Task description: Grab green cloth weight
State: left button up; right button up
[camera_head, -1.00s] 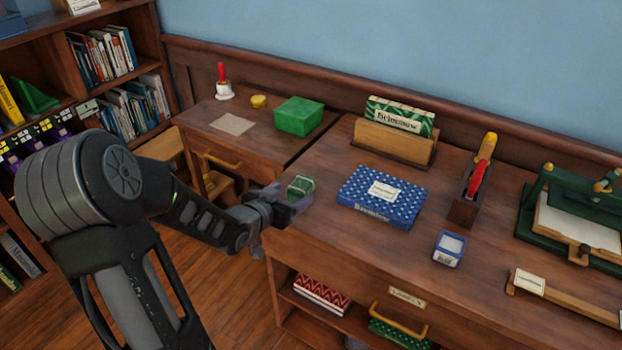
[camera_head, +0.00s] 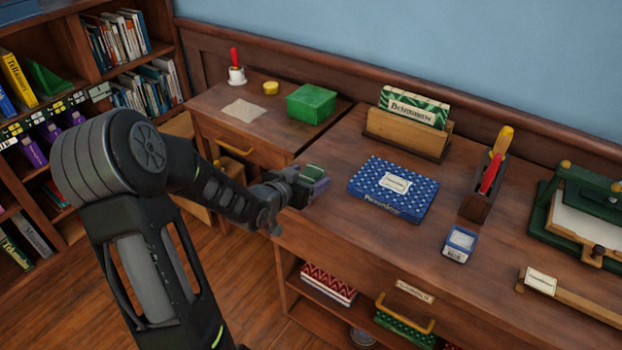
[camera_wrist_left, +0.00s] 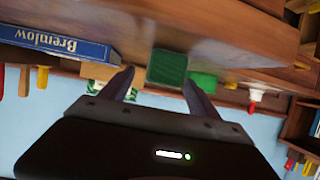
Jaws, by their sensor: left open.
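The green cloth weight (camera_head: 314,171) is a small dark green block at the left edge of the wooden desk top, partly hidden by my left gripper in the head view. It also shows in the left wrist view (camera_wrist_left: 168,67), where the scene looks upside down, between and just beyond the fingertips. My left gripper (camera_head: 309,183) is at the desk's left edge, right by the weight. In the left wrist view the two fingers (camera_wrist_left: 158,80) are spread apart, with nothing visibly clamped. Whether a finger touches the weight is unclear. My right gripper is out of view.
A blue patterned box (camera_head: 393,189) lies to the right of the weight, with a small blue-white box (camera_head: 459,244) beyond. A green box (camera_head: 311,103) stands on the lower desk behind. A wooden holder (camera_head: 408,133) stands at the back. The desk's left edge is close under my gripper.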

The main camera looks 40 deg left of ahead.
aim_at(316, 171)
pick_arm(q)
jog(key=shift+w, duration=0.1)
jog(key=x, duration=0.5)
jog(key=shift+a+f, duration=0.15)
jog(key=shift+c, duration=0.4)
grip_shut()
dwell(0.7)
